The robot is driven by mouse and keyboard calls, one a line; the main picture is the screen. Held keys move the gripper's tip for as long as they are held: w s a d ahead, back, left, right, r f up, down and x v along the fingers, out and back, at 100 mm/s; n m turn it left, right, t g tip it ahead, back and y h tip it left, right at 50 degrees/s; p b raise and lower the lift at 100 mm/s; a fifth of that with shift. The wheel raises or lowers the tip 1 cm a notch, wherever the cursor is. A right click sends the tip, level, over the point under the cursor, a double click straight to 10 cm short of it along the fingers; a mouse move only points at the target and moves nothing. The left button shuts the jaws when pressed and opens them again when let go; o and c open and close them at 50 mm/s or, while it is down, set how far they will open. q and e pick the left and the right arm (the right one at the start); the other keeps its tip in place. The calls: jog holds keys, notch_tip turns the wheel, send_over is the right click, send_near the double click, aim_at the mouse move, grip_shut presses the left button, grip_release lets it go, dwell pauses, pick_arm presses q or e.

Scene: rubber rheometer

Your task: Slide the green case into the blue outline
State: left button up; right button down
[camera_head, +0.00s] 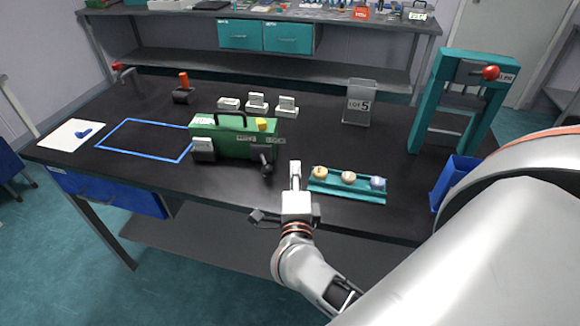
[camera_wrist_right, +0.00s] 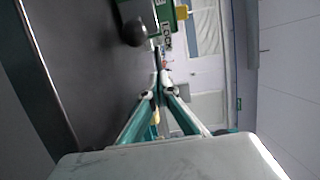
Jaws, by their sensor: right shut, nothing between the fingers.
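The green case (camera_head: 236,140) stands upright on the black table in the head view, with a dark handle on top and a black knob at its right front. The blue outline (camera_head: 150,140) is on the table to its left; the case's left end is at or just over the outline's right edge. My right gripper (camera_head: 295,168) is shut and empty, to the right of the case and apart from it. In the right wrist view my shut fingertips (camera_wrist_right: 160,76) point toward part of the green case (camera_wrist_right: 172,14) and its black knob. My left gripper is out of view.
A teal tray (camera_head: 345,192) with small round samples lies right of my gripper. A teal press (camera_head: 455,105) and a blue bin (camera_head: 452,180) stand at the right. White blocks (camera_head: 257,104) and a LOT 5 holder (camera_head: 359,103) are behind. The outline's interior looks clear.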

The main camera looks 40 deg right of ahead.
jog(key=x, duration=0.8)
jog(key=shift+w+a, duration=0.1)
jog(key=shift+w, duration=0.05)
jog(key=shift+w+a, duration=0.85)
jog(key=shift+a, duration=0.05)
jog(key=shift+w+a+f, duration=0.1)
jog(key=shift+w+a, duration=0.3)
jog(key=shift+w, duration=0.05)
